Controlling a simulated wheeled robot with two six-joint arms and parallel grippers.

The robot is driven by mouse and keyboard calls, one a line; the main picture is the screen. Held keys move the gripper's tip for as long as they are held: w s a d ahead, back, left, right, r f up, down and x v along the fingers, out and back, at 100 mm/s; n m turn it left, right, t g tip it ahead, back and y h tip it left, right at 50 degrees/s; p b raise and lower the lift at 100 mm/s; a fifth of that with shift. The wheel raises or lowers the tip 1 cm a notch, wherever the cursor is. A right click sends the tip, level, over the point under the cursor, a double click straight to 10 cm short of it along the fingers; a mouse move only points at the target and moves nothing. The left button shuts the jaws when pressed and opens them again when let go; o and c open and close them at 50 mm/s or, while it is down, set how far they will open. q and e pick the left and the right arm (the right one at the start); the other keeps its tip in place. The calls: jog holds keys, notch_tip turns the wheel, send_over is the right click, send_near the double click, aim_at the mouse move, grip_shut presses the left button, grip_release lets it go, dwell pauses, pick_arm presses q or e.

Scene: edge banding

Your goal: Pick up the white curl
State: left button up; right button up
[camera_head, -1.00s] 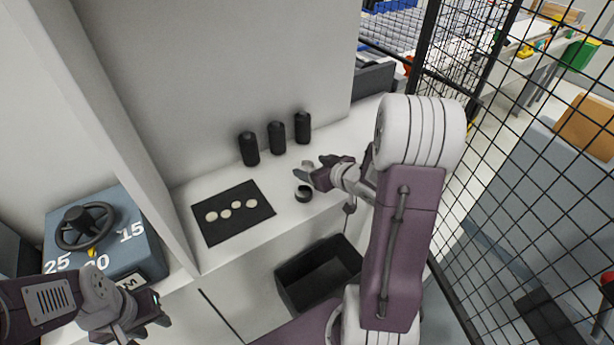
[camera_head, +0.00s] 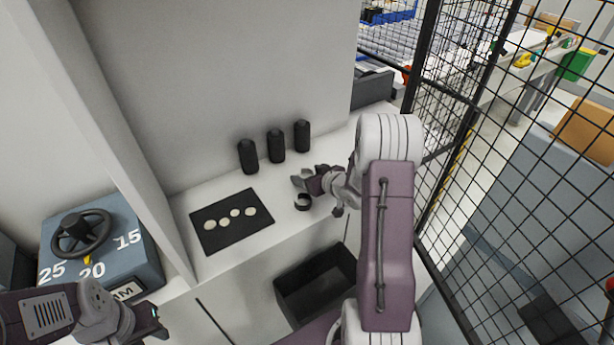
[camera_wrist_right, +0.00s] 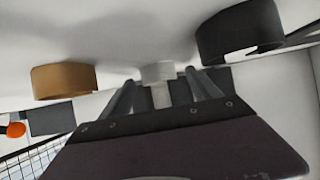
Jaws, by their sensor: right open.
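The white curl (camera_wrist_right: 157,71) shows in the right wrist view as a short pale band on the white surface, just ahead of and between the fingers of my right gripper (camera_wrist_right: 162,88). The gripper is open; whether a finger touches the curl I cannot tell. In the head view my right gripper (camera_head: 306,181) is low over the white counter (camera_head: 263,236), and I cannot make out the white curl there. My left gripper (camera_head: 152,322) is at the lower left, away from the curls; its jaw opening is unclear.
A black curl (camera_head: 303,202) lies beside the right gripper; a tan curl (camera_wrist_right: 64,80) is on its other side. Several black bottles (camera_head: 276,146) stand behind. A black mat (camera_head: 208,240) with pale discs lies left. A dark bin (camera_head: 317,286) is below; a mesh fence (camera_head: 480,160) stands right.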

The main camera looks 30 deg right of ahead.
jog(key=c, duration=1.4)
